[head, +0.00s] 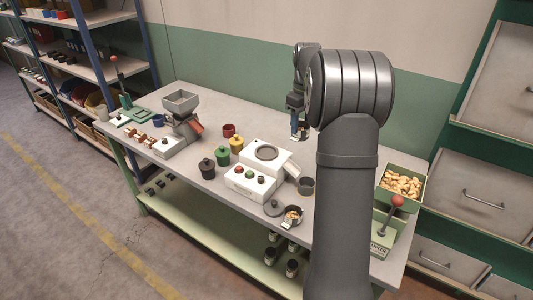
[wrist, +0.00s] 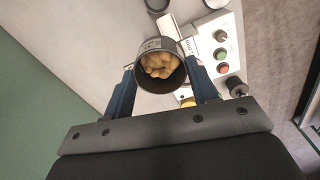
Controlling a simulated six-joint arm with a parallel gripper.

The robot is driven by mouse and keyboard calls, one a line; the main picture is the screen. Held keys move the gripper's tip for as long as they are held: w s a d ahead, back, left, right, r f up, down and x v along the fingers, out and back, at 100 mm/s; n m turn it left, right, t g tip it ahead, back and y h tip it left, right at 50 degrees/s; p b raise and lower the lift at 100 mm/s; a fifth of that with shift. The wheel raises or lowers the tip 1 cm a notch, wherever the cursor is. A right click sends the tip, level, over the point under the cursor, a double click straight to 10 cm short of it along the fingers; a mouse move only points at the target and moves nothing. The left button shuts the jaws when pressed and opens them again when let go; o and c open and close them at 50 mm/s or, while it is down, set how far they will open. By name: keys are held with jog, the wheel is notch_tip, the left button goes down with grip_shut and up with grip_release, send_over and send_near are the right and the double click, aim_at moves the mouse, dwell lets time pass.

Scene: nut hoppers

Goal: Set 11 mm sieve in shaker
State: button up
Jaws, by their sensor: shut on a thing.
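My gripper (head: 296,123) is shut on a round grey sieve-like cup (wrist: 152,84), with one blue finger on each side. Several pale nuts lie inside the cup. Its wall carries a small label that I cannot read. In the head view the gripper is above the back of the table, to the right of and behind the shaker, with the cup mostly hidden. The white shaker (head: 249,184) has a round seat with a dark ring on top and several buttons in front. Part of it shows in the wrist view (wrist: 206,42), beyond the cup.
A small pan with nuts (head: 292,215), a dark cup (head: 305,187) and a dark lid (head: 273,208) are near the shaker. Black, green, yellow and red pots stand left of it. A hopper (head: 181,102) is farther left. A nut bin (head: 400,185) and red-knobbed lever (head: 396,201) are right.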

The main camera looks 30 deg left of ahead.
jog(key=shift+s+a+f, duration=0.3)
jog(key=shift+a+f, duration=1.5)
jog(key=shift+a, duration=0.15)
jog(key=shift+s+a+f, duration=0.35)
jog(key=shift+a+f, duration=1.45)
jog(key=shift+a, duration=0.2)
jog(key=shift+s+a+f, duration=0.3)
jog(key=shift+a+f, duration=1.5)
jog(key=shift+a, duration=0.15)
jog(key=shift+f, duration=0.15)
jog(key=o, duration=1)
notch_tip(320, 180, up, 12)
